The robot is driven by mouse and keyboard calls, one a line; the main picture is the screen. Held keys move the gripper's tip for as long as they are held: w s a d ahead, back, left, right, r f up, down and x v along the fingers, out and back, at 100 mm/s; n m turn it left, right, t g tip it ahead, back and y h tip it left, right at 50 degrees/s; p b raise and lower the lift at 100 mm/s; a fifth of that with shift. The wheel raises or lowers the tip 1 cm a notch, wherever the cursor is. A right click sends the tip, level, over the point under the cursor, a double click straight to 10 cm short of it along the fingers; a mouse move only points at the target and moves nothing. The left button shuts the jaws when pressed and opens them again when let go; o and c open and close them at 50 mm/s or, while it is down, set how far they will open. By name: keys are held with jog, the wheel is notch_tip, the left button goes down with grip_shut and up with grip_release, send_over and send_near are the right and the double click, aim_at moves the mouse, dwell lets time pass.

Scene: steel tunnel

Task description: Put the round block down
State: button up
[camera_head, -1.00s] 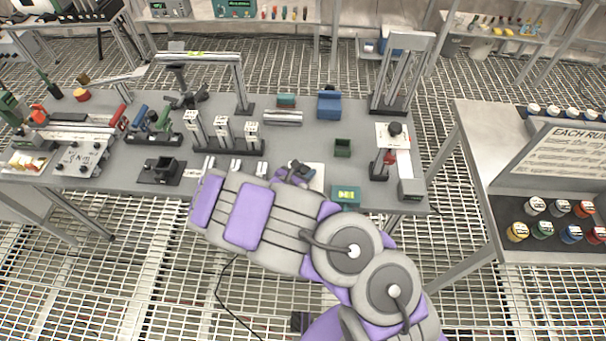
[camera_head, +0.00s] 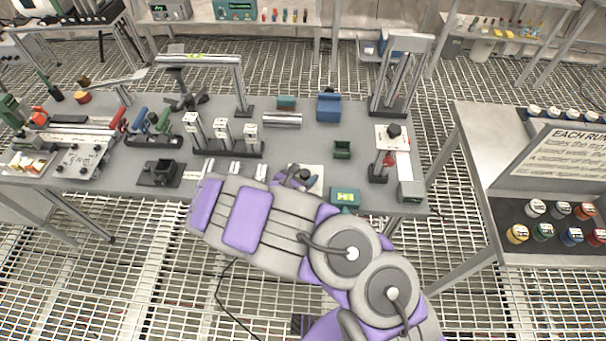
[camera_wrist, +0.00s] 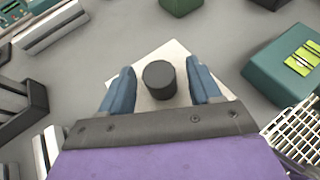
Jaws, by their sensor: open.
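The round block (camera_wrist: 159,80) is a dark grey cylinder standing upright on a white square plate (camera_wrist: 178,53) in the wrist view. My gripper (camera_wrist: 162,82) is open, with one blue finger on each side of the block and a visible gap on both sides. In the head view my gripper (camera_head: 297,178) is over the white plate (camera_head: 318,178) at the table's front edge. There the purple and grey arm partly hides the plate and the block is hard to make out.
A black rack with white-topped posts (camera_head: 222,138) stands left. The grey tabletop (camera_head: 300,145) behind the plate is mostly clear.

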jog(key=p+v, duration=0.3)
jog(key=v, duration=0.8)
jog(key=shift+s+a+r, duration=0.15)
jog(key=shift+s+a, duration=0.05)
jog(key=w+d+r+m+g+h, duration=0.2)
jog(key=d+r+m+g+h, duration=0.15)
jog(key=d+r+m, duration=0.75)
jog(key=s+d+r+m+g, duration=0.3)
jog(key=s+d+r, duration=0.15)
jog(key=d, duration=0.25)
jog(key=s+d+r+m+g, duration=0.3)
jog(key=d+r+m, duration=0.15)
jog(key=d, duration=0.35)
jog(key=s+d+r+m+g+y, duration=0.1)
jog(key=s+r+m+g+y, duration=0.1)
jog(key=s+m, duration=0.35)
jog(key=s+d+r+m+g+y, duration=0.2)
jog(key=s, duration=0.6)
jog(key=s+a+r+m+y, duration=0.3)
jog(key=s+a+y, duration=0.3)
jog(key=s, duration=0.5)
jog(key=shift+a+m, duration=0.4)
jog(key=shift+a, duration=0.05)
